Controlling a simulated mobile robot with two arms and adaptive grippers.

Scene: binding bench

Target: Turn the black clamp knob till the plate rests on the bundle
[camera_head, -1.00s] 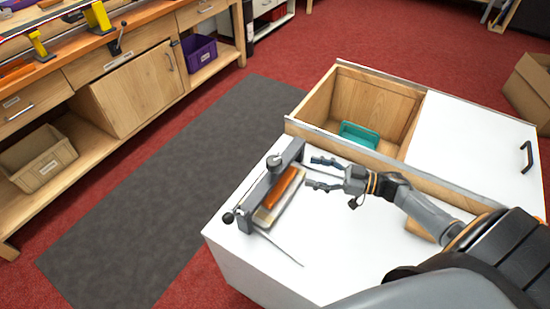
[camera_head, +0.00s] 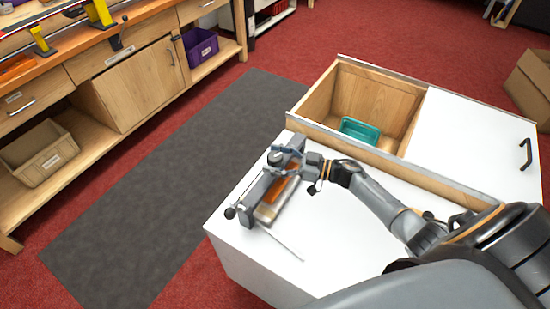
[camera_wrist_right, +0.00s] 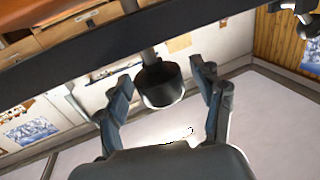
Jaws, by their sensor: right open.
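The black clamp knob (camera_wrist_right: 160,84) hangs from a metal rod and sits between the two fingers of my right gripper (camera_wrist_right: 163,80) in the right wrist view. The fingers are open, with a gap visible on both sides of the knob. In the head view the right gripper (camera_head: 287,153) is at the far end of the grey clamp frame (camera_head: 248,200), around the dark knob (camera_head: 275,158). An orange-brown bundle (camera_head: 278,191) lies beside the frame's bar. The gap between plate and bundle cannot be made out. My left gripper is out of view.
The clamp stands on a white cabinet top (camera_head: 345,235) with free room in front. An open wooden compartment (camera_head: 375,92) behind holds a teal tray (camera_head: 360,131). A black ball-ended handle (camera_head: 230,213) sticks out at the clamp's near end. A thin rod (camera_head: 283,245) reaches across the top.

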